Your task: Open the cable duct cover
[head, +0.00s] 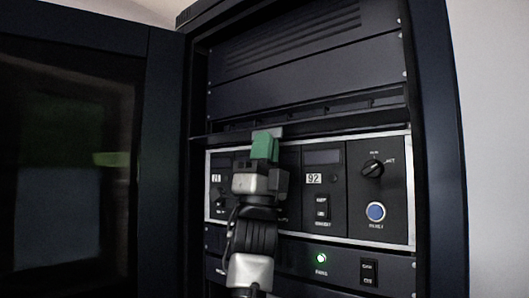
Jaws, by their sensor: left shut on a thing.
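The cable duct cover (345,128) is a long, thin dark strip across the rack, just above the row of instrument modules. It stands out from the rack front, nearly edge-on to me. The dark duct (335,110) shows as a recessed slotted band just above it. My left gripper (265,146), with green fingertips, is shut on the front edge of the cover, left of its middle. The fingers hide that part of the edge. My right gripper is not in view.
Below are framed modules, one labelled 92 (314,179), with a black knob (372,168) and a blue button (376,211). A lower panel has a lit green lamp (321,258). The open rack door (75,150) fills the left; the rack's side post (440,150) bounds the right.

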